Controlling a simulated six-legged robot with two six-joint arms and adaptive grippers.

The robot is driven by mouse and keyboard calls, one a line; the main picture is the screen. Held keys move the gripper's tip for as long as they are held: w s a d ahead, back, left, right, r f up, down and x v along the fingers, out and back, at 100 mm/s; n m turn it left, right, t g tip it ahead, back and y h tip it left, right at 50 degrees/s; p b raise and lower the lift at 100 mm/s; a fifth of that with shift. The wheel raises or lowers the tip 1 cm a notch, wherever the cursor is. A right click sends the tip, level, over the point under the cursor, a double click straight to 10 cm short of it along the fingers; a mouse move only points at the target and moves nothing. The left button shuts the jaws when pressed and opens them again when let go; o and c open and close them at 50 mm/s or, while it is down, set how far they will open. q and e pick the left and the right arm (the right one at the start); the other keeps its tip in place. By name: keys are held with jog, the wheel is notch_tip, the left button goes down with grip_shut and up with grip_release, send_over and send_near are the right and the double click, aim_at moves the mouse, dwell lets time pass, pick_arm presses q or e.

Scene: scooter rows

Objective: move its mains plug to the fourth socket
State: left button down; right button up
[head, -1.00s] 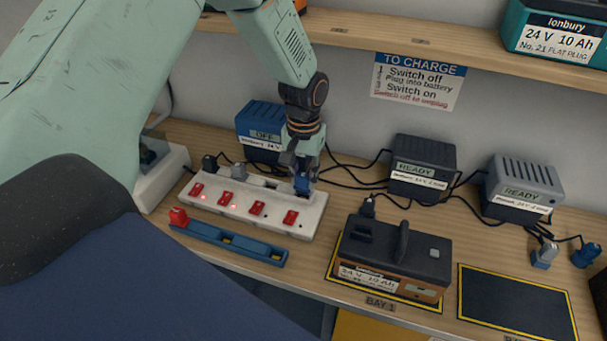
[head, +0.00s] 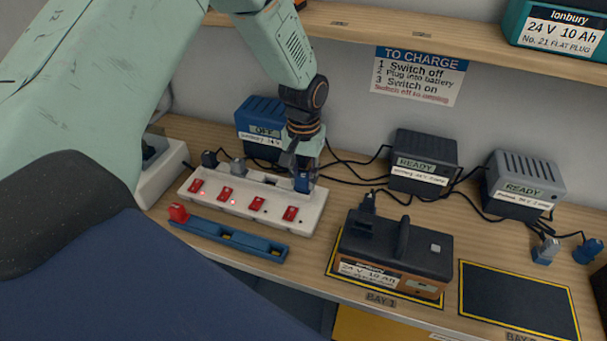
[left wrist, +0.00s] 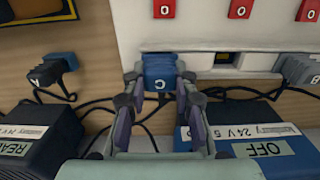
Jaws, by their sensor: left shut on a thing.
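My left gripper (head: 303,166) is shut on a blue mains plug (head: 303,184) at the right-hand, fourth socket position of the white power strip (head: 262,201). In the left wrist view the fingers (left wrist: 160,99) grip the blue plug, marked C (left wrist: 159,78), from both sides. The plug is against the strip; I cannot tell whether it is fully in. A black plug (head: 209,160) and a grey plug (head: 238,167) stand in the first two sockets. The third socket (left wrist: 222,58) looks empty. A blue charger (head: 261,118) reads OFF. My right gripper is out of view.
Two chargers reading READY, one dark (head: 422,155) and one grey (head: 523,180), stand right of the strip. A battery (head: 385,262) sits in bay 1. Loose plugs (head: 545,251) and cables lie on the bench.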

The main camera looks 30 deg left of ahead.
pick_arm(q)
jog(key=shift+f, duration=0.2)
jog(key=c, duration=1)
grip_release()
jog(key=shift+r, duration=0.1)
notch_tip(320, 180, up, 12)
jog(key=shift+f, duration=0.1)
